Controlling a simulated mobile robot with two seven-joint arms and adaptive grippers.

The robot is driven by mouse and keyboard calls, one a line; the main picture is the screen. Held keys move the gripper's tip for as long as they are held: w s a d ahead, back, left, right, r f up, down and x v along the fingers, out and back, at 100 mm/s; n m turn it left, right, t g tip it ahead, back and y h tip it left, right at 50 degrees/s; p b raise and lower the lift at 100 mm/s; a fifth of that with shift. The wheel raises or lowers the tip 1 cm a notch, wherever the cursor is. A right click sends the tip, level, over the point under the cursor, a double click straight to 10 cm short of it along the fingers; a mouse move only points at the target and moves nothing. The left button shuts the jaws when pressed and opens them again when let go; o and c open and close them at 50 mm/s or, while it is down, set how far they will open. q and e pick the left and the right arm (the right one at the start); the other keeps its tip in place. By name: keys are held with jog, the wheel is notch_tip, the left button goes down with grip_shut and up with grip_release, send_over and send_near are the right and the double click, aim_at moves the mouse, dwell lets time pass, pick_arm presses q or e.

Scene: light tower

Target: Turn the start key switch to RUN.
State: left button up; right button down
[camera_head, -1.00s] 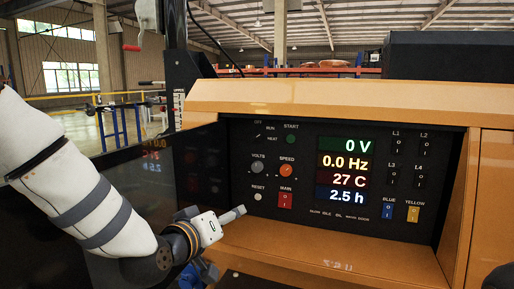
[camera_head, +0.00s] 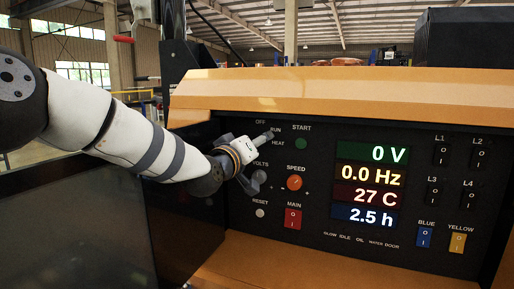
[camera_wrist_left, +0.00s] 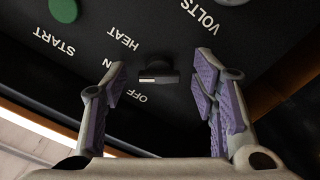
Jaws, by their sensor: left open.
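The start key switch (camera_wrist_left: 158,72) is a small dark knob with a pale bar on its face. It sits on the black panel among the OFF, HEAT and partly hidden RUN labels. In the wrist view, my left gripper (camera_wrist_left: 162,82) is open, with one purple-padded finger on each side of the switch and visible gaps to both. I cannot tell whether the fingertips have reached its depth. In the head view, my left gripper (camera_head: 256,160) is at the panel's upper left, covering much of the switch area. The right gripper is out of view.
The grey VOLTS knob (camera_head: 259,176) is close below the gripper. The green START button (camera_head: 301,144), orange SPEED knob (camera_head: 294,183) and red MAIN switch (camera_head: 293,218) are nearby. An orange ledge (camera_head: 330,92) overhangs the panel.

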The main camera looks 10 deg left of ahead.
pick_arm(q)
jog(key=shift+w+d, duration=0.1)
jog(key=shift+w, duration=0.2)
jog(key=c, duration=1.2)
jog(key=shift+o, duration=0.2)
jog(key=shift+r+n+p, duration=0.1)
jog(key=shift+n+p, duration=0.2)
jog(key=shift+n, duration=0.6)
jog(key=o, duration=1.2)
jog(key=shift+c, duration=0.2)
